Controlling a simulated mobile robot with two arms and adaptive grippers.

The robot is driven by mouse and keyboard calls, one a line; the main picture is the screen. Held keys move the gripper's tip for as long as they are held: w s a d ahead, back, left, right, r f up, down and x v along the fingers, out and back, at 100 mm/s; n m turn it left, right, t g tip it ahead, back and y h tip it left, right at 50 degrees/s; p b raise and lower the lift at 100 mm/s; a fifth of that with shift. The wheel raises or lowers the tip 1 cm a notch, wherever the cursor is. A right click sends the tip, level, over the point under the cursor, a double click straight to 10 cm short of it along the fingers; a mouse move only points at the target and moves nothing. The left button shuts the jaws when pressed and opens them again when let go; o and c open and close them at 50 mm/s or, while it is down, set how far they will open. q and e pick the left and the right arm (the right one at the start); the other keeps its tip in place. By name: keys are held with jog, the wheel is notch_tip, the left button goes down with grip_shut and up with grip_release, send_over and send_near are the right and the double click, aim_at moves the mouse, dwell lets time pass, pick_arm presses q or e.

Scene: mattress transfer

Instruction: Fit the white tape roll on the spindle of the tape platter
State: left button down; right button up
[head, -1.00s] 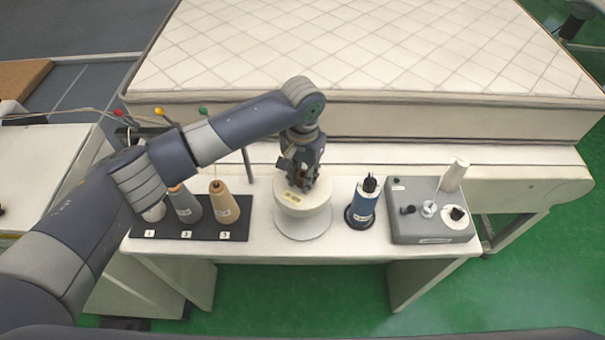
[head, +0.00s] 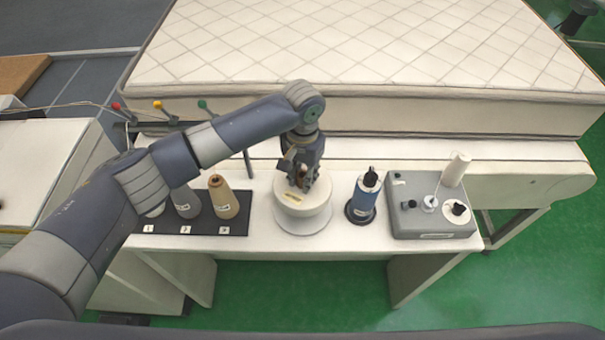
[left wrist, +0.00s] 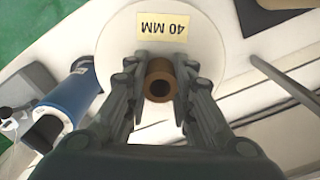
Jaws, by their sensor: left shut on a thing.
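The white tape roll (head: 305,207) is on or just above the round white tape platter (head: 302,227), near the middle of the bench. The roll's top carries a yellow "40 MM" label, readable upside down in the left wrist view (left wrist: 163,27). My left gripper (head: 302,180) points down over the roll. Its fingers (left wrist: 160,90) are shut on the brown core at the roll's centre. The spindle is hidden by the roll and fingers. I cannot tell whether the roll lies flat on the platter. My right gripper is not in view.
A black rack (head: 225,227) with thread cones stands left of the platter. A blue spool (head: 362,200) stands close on its right, then a grey box (head: 405,222) with a white cone (head: 456,170). A quilted mattress (head: 370,50) lies behind the bench.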

aim_at(303, 195)
pick_arm(q)
jog(key=shift+f+b, duration=1.9)
jog(key=shift+f, duration=2.3)
jog(key=c, duration=1.3)
grip_release()
notch_tip(303, 195, up, 12)
jog(key=shift+r, duration=0.1)
